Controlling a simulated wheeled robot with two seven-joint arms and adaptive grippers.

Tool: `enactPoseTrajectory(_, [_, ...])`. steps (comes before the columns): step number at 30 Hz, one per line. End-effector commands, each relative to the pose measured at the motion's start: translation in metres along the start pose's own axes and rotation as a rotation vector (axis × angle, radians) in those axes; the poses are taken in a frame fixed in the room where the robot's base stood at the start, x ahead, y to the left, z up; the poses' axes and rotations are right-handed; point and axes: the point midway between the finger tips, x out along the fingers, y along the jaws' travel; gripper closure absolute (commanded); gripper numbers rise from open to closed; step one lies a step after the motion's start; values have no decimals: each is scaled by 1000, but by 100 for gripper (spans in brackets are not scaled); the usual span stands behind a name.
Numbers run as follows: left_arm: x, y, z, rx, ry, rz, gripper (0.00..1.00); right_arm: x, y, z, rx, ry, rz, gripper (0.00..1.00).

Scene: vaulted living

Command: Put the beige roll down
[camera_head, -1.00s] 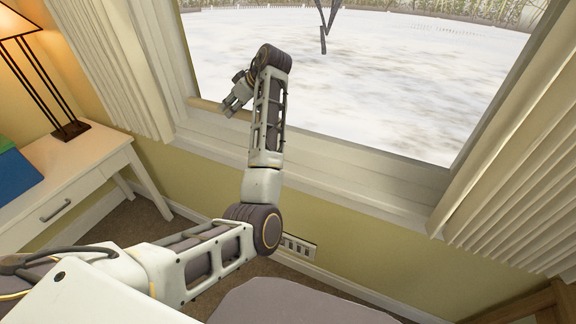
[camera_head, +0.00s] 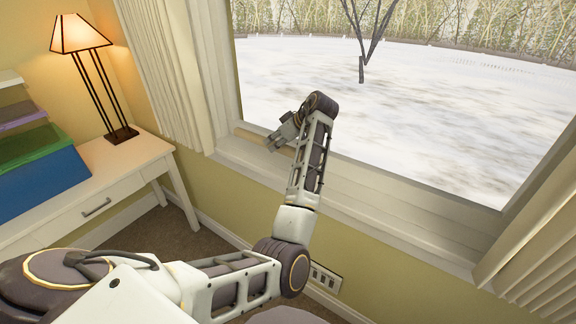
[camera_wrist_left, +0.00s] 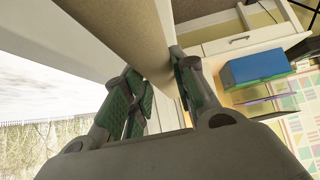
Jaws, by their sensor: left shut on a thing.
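The beige roll (camera_head: 251,136) shows at the left end of the window sill, partly hidden by my left gripper (camera_head: 276,142). In the left wrist view the roll (camera_wrist_left: 125,30) is a long, smooth tan cylinder that runs down from the top edge in between the fingers. My left gripper (camera_wrist_left: 158,72), with green finger pads, is shut on it. The roll lies along the window, over or on the sill (camera_head: 345,195); I cannot tell whether it touches it. My right gripper is not in view.
A white desk (camera_head: 125,177) stands at the left with a lit lamp (camera_head: 92,75) and stacked boxes, blue (camera_head: 40,185) and green. Pleated curtains (camera_head: 170,70) hang beside the window. The sill to the right of my arm is clear.

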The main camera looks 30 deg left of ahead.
Motion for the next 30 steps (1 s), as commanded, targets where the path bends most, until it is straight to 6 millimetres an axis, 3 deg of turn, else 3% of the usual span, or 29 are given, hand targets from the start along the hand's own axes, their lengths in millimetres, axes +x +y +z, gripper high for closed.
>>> enactPoseTrajectory(7, [24, 0, 24, 1, 1, -1, 98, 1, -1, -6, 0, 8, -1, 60])
enactPoseTrajectory(22, [30, 0, 30, 0, 0, 0, 98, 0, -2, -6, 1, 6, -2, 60])
enactPoseTrajectory(30, [48, 0, 48, 2, 0, -1, 98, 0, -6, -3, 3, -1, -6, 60])
